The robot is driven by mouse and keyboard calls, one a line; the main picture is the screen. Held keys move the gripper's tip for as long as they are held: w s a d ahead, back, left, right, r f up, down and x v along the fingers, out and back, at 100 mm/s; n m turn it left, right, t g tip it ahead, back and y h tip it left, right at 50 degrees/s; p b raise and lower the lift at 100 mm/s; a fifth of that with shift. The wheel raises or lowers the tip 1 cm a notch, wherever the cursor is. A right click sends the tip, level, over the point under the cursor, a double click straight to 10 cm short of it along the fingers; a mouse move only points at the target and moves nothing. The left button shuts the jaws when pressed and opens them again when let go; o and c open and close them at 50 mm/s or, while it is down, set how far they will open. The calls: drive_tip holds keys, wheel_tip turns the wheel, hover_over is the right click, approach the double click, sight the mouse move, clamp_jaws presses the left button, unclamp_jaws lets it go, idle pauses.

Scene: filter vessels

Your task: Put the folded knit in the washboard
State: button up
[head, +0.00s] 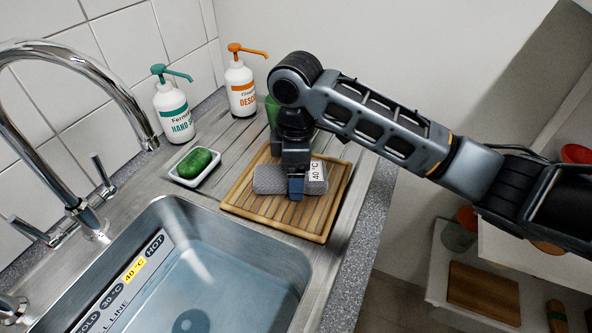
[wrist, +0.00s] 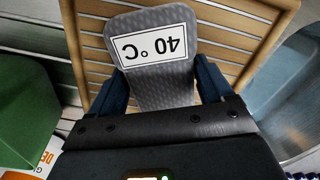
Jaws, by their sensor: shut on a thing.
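The folded knit (head: 268,180) is a grey, textured, rounded pad with a white "40 °C" label. My gripper (head: 296,190) points down and is shut on it, a finger on each side, as the wrist view shows the knit (wrist: 160,92) between the fingers. The wooden slatted board with a raised frame, which I take as the washboard (head: 328,222), lies on the drainer right of the sink. The knit is over this board, within its frame in the head view. I cannot tell whether it touches the slats. My gripper hides part of the knit.
A steel sink (head: 300,262) with water is at front left, under a tap (head: 75,70). A green soap on a white dish (head: 195,178), two pump bottles (head: 243,90) and a green object (head: 272,112) stand near the board. Shelves (head: 440,270) are at right.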

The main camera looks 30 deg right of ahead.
drive_tip(key=o, duration=1.1)
drive_tip(key=shift+c, duration=0.2)
wheel_tip(320, 180, up, 12)
